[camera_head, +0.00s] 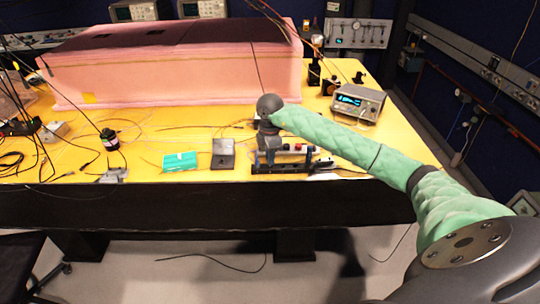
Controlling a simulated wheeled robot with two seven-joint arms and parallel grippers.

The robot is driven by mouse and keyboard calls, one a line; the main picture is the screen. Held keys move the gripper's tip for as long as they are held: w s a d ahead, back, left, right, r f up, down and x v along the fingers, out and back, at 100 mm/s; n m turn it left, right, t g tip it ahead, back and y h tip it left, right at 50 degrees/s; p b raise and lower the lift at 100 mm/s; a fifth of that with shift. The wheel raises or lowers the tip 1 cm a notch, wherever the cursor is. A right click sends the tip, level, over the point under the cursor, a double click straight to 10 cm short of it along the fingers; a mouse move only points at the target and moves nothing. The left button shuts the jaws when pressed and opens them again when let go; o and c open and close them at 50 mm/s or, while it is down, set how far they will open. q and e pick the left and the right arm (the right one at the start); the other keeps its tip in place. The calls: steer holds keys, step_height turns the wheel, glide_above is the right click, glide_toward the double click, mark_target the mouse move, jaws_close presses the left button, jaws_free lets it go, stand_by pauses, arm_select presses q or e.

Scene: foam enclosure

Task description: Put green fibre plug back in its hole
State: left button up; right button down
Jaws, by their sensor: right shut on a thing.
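My right arm reaches in from the right, and its gripper (268,157) points down at the front of the yellow table. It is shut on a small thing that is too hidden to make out. The gripper is at a low dark rack (280,168) with blue posts and small red and white parts. I cannot make out the green fibre plug for certain. The pink foam enclosure (170,75) stands behind on the table. No hole can be made out on its front face. My left gripper is not in view.
A teal box (180,161) and a grey open case (223,154) lie left of the gripper. A black cylinder (110,140) and loose cables are farther left. An instrument with a lit display (358,103) stands at the right. Some yellow table before the enclosure is clear.

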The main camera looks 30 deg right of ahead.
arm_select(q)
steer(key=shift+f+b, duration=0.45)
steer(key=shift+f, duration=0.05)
arm_select(e)
steer(key=shift+f, duration=0.8)
steer(key=c, duration=1.3)
jaws_free()
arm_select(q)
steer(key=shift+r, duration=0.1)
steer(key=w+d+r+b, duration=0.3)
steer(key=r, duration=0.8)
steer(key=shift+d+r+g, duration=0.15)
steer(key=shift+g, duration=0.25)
arm_select(e)
steer(key=shift+r, duration=3.95)
